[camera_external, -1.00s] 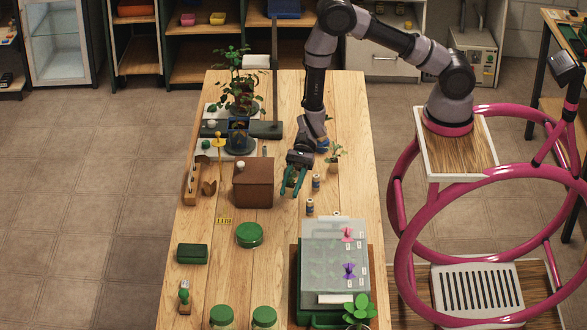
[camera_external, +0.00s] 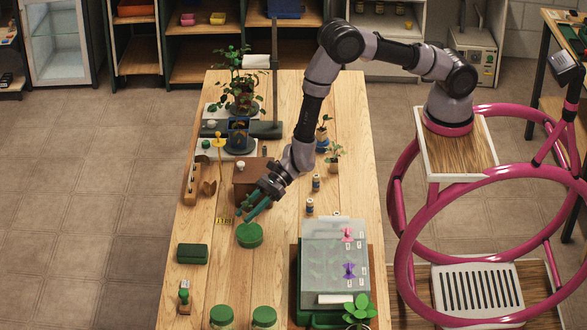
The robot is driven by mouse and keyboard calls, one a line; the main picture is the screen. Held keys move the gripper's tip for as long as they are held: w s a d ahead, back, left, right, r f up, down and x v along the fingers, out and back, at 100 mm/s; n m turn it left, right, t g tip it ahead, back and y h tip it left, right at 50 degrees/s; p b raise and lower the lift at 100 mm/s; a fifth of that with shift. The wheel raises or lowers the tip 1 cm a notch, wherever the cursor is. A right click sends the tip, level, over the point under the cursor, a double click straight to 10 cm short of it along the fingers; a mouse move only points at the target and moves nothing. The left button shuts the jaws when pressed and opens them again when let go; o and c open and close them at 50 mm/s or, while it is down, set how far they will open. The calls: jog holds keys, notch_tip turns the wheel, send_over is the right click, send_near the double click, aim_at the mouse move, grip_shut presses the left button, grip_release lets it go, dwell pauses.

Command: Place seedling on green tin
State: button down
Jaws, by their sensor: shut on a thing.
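My gripper (camera_external: 246,212), with teal fingers, is just behind the round green tin (camera_external: 249,237), above the table in the external view. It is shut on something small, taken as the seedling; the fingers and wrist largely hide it. I cannot tell whether it touches the tin. The green tin's lid is bare where it shows. Two other small potted seedlings stand farther back on the table, one (camera_external: 323,131) beside my forearm and one (camera_external: 335,154) a little nearer.
A brown house-shaped box (camera_external: 246,182) stands just behind my gripper. A dark green rectangular box (camera_external: 192,254) is left of the tin. A clear-lidded tray (camera_external: 320,262) is at right. Green-lidded jars (camera_external: 222,315) stand at the front. Two small bottles (camera_external: 316,182) stand right of the gripper.

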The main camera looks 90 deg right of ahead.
jog(key=shift+f, duration=1.95)
jog(key=shift+f, duration=0.1)
jog(key=c, duration=0.6)
grip_release()
